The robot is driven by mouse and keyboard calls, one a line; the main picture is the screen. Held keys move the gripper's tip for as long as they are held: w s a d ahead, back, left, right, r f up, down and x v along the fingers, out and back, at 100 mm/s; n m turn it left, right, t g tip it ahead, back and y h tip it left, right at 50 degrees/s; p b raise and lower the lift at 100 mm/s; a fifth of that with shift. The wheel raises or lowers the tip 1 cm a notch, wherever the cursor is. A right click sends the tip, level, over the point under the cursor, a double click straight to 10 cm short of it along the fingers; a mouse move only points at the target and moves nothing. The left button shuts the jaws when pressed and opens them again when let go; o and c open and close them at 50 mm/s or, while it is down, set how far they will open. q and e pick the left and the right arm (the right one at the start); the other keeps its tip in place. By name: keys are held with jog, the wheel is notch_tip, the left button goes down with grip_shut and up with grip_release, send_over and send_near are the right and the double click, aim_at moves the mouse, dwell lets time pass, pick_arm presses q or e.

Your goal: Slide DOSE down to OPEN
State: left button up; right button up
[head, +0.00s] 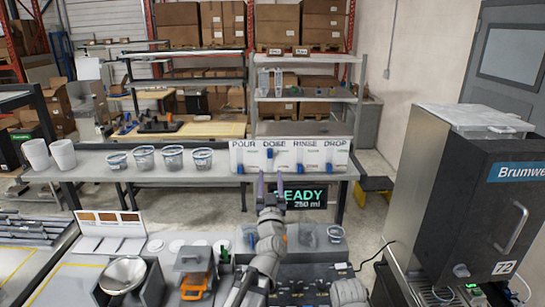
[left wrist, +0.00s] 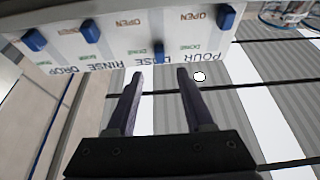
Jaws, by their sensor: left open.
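The white panel (head: 289,157) carries the labels POUR, DOSE, RINSE and DROP, with a blue slider under each. The DOSE slider (head: 270,153) sits high, close under its label. In the left wrist view, where the panel appears upside down, the DOSE slider (left wrist: 159,52) is near the label edge, away from OPEN. My left gripper (head: 270,180) is open and empty, pointing at the panel just below the DOSE column. In the left wrist view, the gripper's fingertips (left wrist: 160,74) are either side of the DOSE slider's line, with the slider beyond them. My right gripper is not seen.
The POUR (head: 240,168), RINSE (head: 299,168) and DROP (head: 329,167) sliders sit low. A display (head: 304,198) below the panel reads READY, 250 ml. Several cups (head: 144,158) stand left on the shelf. A Brumwell machine (head: 460,190) stands at the right.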

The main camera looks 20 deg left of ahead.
aim_at(270, 156)
pick_arm(q)
jog(key=p+x, duration=0.3)
jog(key=x, duration=0.4)
jog(key=shift+w+a, duration=0.1)
jog(key=shift+w, duration=0.25)
grip_shut()
dwell(1.1)
